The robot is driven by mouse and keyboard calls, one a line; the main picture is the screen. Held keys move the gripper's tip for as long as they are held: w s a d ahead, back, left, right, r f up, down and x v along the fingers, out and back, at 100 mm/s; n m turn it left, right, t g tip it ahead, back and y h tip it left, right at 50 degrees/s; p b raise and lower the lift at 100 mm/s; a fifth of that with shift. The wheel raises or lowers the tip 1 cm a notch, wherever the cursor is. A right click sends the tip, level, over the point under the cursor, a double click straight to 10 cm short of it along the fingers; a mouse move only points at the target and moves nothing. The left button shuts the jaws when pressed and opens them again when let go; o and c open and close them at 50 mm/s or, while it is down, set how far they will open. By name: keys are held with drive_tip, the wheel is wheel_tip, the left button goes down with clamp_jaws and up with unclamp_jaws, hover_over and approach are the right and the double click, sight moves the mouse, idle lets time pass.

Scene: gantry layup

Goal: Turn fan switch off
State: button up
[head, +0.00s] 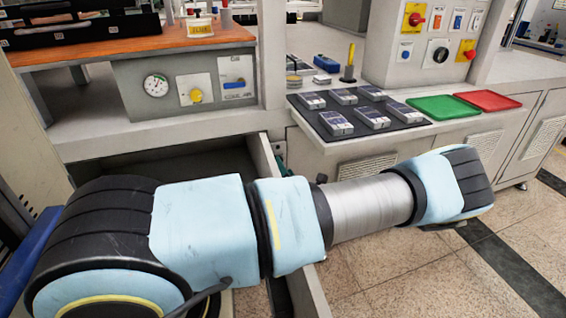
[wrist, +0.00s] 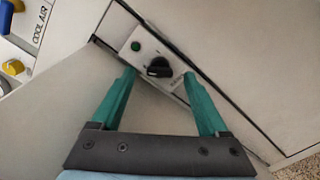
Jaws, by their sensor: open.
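A black rotary knob (wrist: 158,67) sits on a small light plate (wrist: 149,43) in the wrist view, and it appears to be the fan switch. A green round lamp or button (wrist: 136,45) is on the same plate, up and left of the knob. The plate's lettering is too small to read, and I cannot tell the knob's setting. My gripper (wrist: 159,75) is open and empty. Its two green fingers reach toward the plate, one on each side of the knob, and I cannot tell whether they touch anything.
A grey panel with a gauge and a COOL AIR valve (head: 236,78) is at the left of the bench. An open drawer (head: 262,165) lies below it. A black mat (head: 345,118) holds several devices, beside green (head: 443,108) and red (head: 487,100) trays.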

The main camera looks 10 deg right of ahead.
drive_tip(key=shift+w+a, duration=0.2)
drive_tip(key=shift+w, duration=1.25)
clamp_jaws()
